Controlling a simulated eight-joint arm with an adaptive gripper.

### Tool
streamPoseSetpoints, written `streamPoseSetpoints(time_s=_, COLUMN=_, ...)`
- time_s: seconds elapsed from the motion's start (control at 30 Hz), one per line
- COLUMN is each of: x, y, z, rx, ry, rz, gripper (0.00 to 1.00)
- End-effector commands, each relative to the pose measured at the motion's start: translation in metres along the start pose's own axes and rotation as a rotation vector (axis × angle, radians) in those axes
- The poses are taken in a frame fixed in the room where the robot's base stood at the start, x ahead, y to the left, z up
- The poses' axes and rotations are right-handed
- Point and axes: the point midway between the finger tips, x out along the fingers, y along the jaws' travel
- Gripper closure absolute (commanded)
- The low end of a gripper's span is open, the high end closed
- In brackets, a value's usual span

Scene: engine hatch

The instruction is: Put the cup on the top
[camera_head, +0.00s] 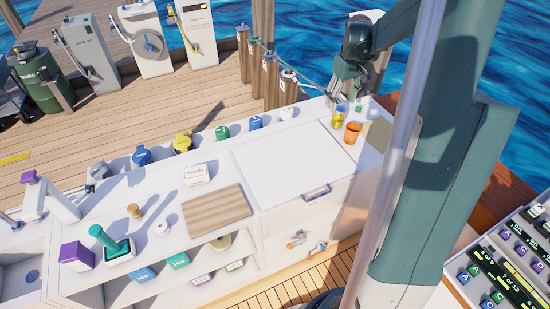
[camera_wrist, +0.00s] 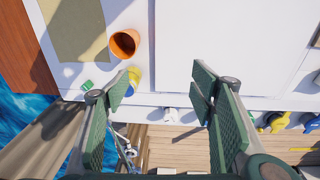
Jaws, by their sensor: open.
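The orange cup (camera_head: 353,134) stands upright on the white counter, near its right end. In the wrist view the cup (camera_wrist: 125,43) is at the upper left, its open mouth showing. My gripper (camera_wrist: 160,82) is open and empty, with its green fingers spread above the counter's far edge. The cup lies ahead of the left finger in the wrist view, apart from it. In the head view my gripper (camera_head: 322,93) is small, above and left of the cup. The large white square top panel (camera_head: 290,155) is left of the cup and looks clear.
A yellow-blue container (camera_head: 338,117) and a small green item (camera_head: 358,107) stand close behind the cup. A tan mat (camera_head: 377,134) lies right of it. A wooden board (camera_head: 215,205) and a white box (camera_head: 196,174) are on the left counter. Water lies beyond the dock.

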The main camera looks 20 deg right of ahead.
Motion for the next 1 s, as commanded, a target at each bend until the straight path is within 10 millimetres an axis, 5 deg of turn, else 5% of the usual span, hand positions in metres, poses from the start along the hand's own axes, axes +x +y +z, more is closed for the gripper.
streamPoseSetpoints(time_s=0.5, x=-0.077, y=-0.111, z=0.020, rx=-0.002, ry=0.105, rz=0.036, gripper=0.45)
streamPoseSetpoints(time_s=1.0, x=-0.128, y=-0.208, z=0.062, rx=0.000, ry=0.215, rz=0.047, gripper=0.45)
